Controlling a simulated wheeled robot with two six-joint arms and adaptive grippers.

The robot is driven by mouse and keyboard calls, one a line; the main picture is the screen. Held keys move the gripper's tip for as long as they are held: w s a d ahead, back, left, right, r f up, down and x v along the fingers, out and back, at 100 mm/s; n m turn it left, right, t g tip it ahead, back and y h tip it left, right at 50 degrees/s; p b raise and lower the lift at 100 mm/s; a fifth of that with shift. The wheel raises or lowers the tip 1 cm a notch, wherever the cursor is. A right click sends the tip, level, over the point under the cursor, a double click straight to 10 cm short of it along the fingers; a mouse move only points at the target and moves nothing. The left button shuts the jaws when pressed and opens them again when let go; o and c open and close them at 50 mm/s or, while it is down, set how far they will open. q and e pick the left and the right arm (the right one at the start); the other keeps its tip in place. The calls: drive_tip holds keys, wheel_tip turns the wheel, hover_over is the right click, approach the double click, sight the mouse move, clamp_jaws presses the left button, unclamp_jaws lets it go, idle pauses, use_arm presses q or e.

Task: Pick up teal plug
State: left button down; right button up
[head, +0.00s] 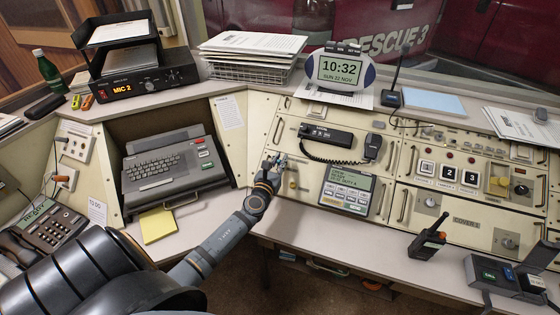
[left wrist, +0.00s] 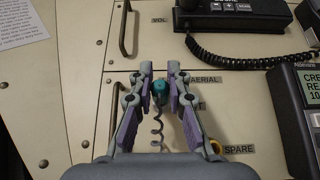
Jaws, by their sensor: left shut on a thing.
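The teal plug (left wrist: 160,89) is small and sits between the fingertips of my left gripper (left wrist: 160,82) in the left wrist view. A thin coiled grey cord (left wrist: 157,132) runs from it towards my palm. The left gripper is shut on the plug, in front of the cream panel beside the AERIAL label (left wrist: 204,79). Whether the plug is seated in a socket is hidden. In the head view the left gripper (head: 273,164) is at the panel, left of the grey display unit (head: 347,190); the plug is too small to tell there. My right gripper is not in view.
A black handset unit (head: 326,135) with a coiled cord is above right of the gripper. A yellow socket (left wrist: 239,163) is near the SPARE label. A grey keyboard terminal (head: 172,158) stands left. A handheld radio (head: 428,240) stands right.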

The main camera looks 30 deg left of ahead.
use_arm(q)
wheel_tip(320, 180, up, 4)
drive_tip(key=shift+f+p, duration=0.25)
drive_tip(key=shift+p, duration=0.45)
drive_tip(key=s+d+r+p, duration=0.3)
drive_tip(key=s+r, duration=0.5)
drive_tip(key=s, duration=0.5)
drive_tip(key=shift+s+d+r, duration=0.15)
drive_tip(key=shift+s+r, duration=0.15)
drive_tip(key=shift+r, duration=0.1)
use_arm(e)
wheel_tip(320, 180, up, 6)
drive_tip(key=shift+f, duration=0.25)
use_arm(q)
drive_tip(key=shift+r, duration=0.1)
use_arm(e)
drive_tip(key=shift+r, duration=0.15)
use_arm(q)
drive_tip(key=shift+s+d+r+p, duration=0.15)
drive_tip(key=shift+s+r+p, duration=0.45)
drive_tip(key=shift+r+p, duration=0.5)
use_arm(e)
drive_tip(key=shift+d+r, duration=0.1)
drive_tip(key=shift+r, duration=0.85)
use_arm(q)
drive_tip(key=shift+f, duration=0.1)
